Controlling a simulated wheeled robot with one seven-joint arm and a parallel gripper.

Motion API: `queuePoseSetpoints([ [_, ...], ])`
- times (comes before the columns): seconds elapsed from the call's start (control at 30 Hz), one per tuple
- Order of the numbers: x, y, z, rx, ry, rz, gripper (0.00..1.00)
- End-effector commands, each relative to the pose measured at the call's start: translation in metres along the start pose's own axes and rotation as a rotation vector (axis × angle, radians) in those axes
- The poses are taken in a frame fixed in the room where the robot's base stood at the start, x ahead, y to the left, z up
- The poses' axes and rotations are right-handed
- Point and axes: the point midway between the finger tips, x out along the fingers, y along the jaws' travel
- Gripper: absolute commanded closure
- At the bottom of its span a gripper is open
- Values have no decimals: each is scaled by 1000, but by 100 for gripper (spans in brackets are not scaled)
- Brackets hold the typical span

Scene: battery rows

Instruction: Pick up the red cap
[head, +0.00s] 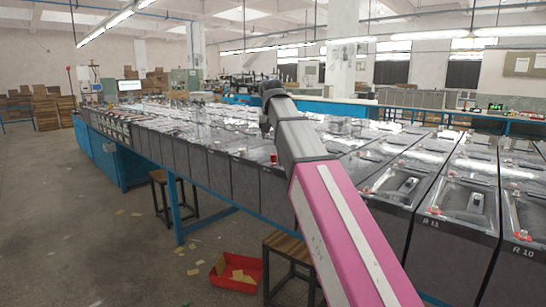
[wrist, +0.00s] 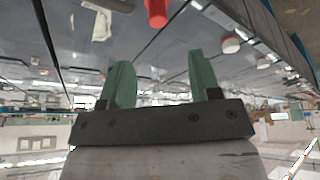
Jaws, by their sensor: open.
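A red cap (wrist: 156,12) shows at the top edge of the wrist view, cut off by the frame. It lies ahead of my gripper (wrist: 160,66), roughly in line with the gap between the two green fingers. The fingers are apart, with nothing between them. In the head view, a small red cap (head: 272,158) is on a battery top, just below my gripper (head: 265,128). More red caps sit on other battery tops, one (head: 366,189) to the right of the arm. I cannot tell for sure which cap in the head view matches the wrist one.
Long rows of grey batteries (head: 215,177) fill the blue-framed bench. A white cap with a red top (wrist: 230,43) is right of the fingers in the wrist view. Wooden stools (head: 160,176) and a red tray (head: 232,284) stand on the floor before the bench.

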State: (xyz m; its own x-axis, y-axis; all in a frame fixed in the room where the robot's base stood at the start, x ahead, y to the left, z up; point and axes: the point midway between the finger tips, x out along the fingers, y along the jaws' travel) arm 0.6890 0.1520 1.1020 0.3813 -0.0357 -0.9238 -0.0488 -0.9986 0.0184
Motion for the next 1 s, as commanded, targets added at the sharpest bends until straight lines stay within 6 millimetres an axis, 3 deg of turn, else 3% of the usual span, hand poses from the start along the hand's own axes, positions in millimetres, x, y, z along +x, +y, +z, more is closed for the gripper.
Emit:
queuePoseSetpoints([
  [0.4,49,1,1,1,-1,0,43],
  [0.67,64,1,3,0,-1,0,43],
  [1.0,104,1,8,0,-1,0,43],
])
